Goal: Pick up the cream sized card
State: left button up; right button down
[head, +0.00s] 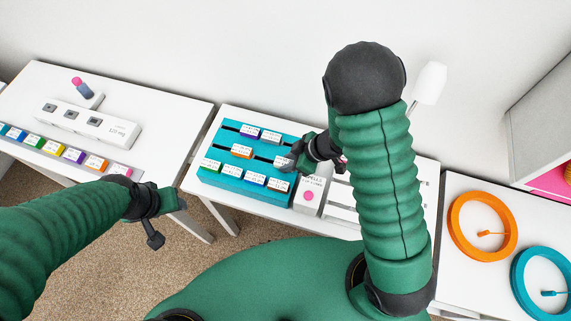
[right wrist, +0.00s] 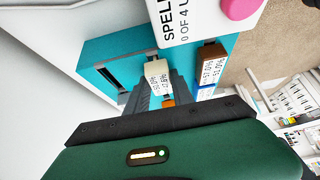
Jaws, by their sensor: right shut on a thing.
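The cream card (right wrist: 153,68), with a white printed label, is between the fingers of my right gripper in the right wrist view. My right gripper (head: 294,160) is shut on it, at the right side of the teal rack (head: 207,153). In the head view, a white-labelled card (head: 280,161) shows beside the fingertips, partly hidden by them. The rack also shows in the right wrist view (right wrist: 103,50). My left gripper (head: 165,219) is open and empty, in front of the left table.
Several labelled cards with coloured edges stand in the rack's slots. A white box with a pink button (head: 309,196) stands right of the rack. The left table holds a white block (head: 90,122) and a row of coloured cards. Orange (head: 457,226) and teal (head: 518,285) rings lie right.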

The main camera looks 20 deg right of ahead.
jog(key=shift+w+d+r, duration=0.1)
jog(key=shift+r, duration=0.05)
notch_tip(320, 180, up, 10)
jog(key=p, duration=0.4)
jog(key=shift+p, duration=0.3)
